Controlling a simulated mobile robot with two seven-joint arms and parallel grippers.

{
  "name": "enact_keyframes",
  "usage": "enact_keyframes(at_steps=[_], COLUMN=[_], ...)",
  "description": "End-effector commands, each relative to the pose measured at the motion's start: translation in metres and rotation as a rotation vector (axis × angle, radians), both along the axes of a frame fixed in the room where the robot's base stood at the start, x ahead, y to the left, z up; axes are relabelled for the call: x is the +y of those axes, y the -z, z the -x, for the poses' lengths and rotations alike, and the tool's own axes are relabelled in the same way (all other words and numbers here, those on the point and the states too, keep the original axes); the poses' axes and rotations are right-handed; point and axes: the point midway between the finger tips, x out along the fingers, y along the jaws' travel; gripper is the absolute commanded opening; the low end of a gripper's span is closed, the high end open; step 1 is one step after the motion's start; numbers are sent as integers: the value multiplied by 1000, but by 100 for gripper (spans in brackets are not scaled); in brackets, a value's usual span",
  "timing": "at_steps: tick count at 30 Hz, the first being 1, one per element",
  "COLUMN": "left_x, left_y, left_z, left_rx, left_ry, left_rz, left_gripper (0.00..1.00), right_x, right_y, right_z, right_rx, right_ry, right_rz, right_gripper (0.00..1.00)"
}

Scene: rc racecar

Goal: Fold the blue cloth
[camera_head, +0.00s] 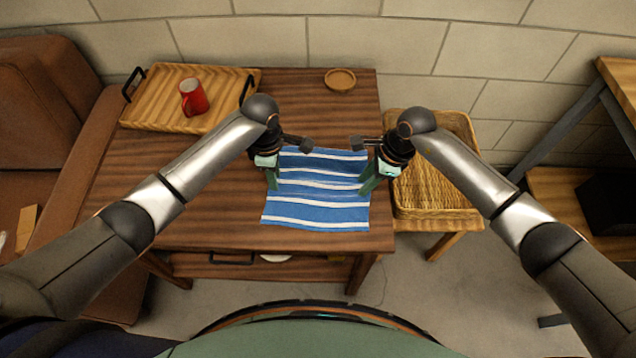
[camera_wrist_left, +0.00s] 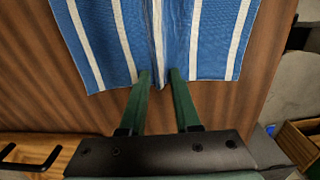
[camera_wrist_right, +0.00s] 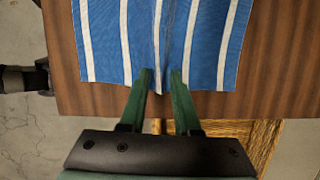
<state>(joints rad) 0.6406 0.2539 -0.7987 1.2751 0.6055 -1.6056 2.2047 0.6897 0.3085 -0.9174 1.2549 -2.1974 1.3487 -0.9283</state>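The blue cloth with white stripes (camera_head: 318,205) lies spread on the wooden table, with slight ridges across it. My left gripper (camera_head: 272,180) is at the cloth's left edge; my right gripper (camera_head: 368,182) is at its right edge. In the left wrist view the fingers (camera_wrist_left: 160,78) stand apart, with a raised ridge of the cloth (camera_wrist_left: 205,40) between the tips. In the right wrist view the fingers (camera_wrist_right: 160,78) also stand apart around a ridge of the cloth (camera_wrist_right: 205,40). Whether the fingertips touch the cloth is unclear.
A wooden tray (camera_head: 155,100) with a red mug (camera_head: 193,97) stands at the table's back left. A small round wooden dish (camera_head: 340,79) is at the back. A wicker basket (camera_head: 436,192) stands right of the table (camera_head: 210,215). The table left of the cloth is clear.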

Motion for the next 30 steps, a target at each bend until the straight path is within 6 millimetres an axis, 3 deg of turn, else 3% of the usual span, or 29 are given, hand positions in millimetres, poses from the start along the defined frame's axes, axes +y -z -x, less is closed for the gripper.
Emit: enact_keyframes(at_steps=[15,30], left_x=[0,0], left_y=[0,0], left_z=[0,0], left_rx=[1,1], left_ry=[0,0], left_rz=[-1,-1], left_gripper=[1,0], right_x=[-1,-1], right_y=[1,1], right_z=[0,1], right_rx=[1,2], right_ry=[1,0], right_rz=[2,2], right_gripper=[1,0])
